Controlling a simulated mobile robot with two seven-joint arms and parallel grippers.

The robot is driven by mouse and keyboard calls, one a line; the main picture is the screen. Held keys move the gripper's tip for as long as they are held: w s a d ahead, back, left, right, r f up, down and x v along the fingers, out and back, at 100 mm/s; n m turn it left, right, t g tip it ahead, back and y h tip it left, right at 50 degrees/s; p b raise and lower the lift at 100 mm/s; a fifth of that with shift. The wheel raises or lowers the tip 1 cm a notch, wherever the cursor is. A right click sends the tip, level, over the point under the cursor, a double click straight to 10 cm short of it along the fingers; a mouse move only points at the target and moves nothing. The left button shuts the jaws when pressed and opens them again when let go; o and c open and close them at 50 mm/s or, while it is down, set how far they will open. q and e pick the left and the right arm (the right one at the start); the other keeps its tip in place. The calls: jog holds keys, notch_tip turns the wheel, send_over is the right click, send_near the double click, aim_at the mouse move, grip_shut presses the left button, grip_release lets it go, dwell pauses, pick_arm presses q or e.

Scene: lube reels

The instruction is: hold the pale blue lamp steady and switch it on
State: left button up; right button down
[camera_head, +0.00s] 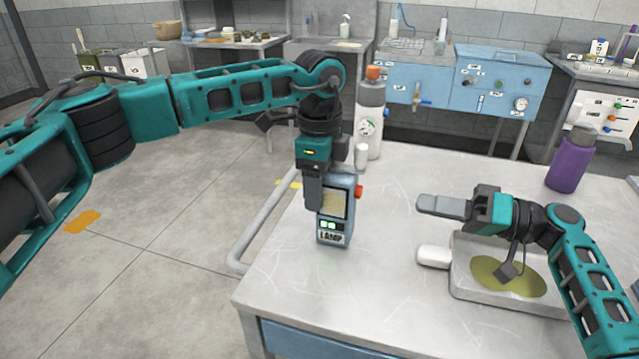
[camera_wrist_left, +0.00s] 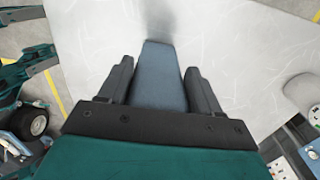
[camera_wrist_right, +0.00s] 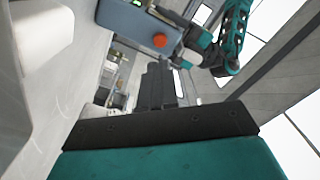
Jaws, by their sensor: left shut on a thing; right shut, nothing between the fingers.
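The pale blue lamp (camera_head: 335,232) stands upright near the table's left edge. It has a yellowish panel, green lights and the label LAMP on the front, and an orange-red button (camera_head: 358,191) on its right side. My left gripper (camera_head: 318,192) comes down from above, shut on the lamp, whose top (camera_wrist_left: 163,80) shows between the fingers in the left wrist view. My right gripper (camera_head: 432,204) is shut and empty, to the right of the lamp and apart from it, pointing towards it. The right wrist view shows the lamp (camera_wrist_right: 125,15) and its button (camera_wrist_right: 160,40) beyond the fingers.
A grey tray (camera_head: 470,292) with a yellow-green patch lies below my right arm, with a white cylinder (camera_head: 433,257) at its left. A white bottle (camera_head: 369,110) and small white cup (camera_head: 361,156) stand behind the lamp. A purple bottle (camera_head: 570,162) stands back right.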

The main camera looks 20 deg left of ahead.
aim_at(358, 192)
dwell(0.5)
jog(key=m+t+h, duration=0.1)
jog(key=m+t, duration=0.1)
jog(key=t, duration=0.2)
jog(key=m+t+h, duration=0.1)
jog(key=m+t, duration=0.1)
jog(key=t, duration=0.3)
jog(key=s+m+t+h, duration=0.1)
jog(key=m+t+h, duration=0.1)
jog(key=t, duration=0.2)
jog(key=shift+d+t, duration=0.4)
jog(key=a, duration=0.8)
jog(key=shift+a, duration=0.4)
dwell(0.9)
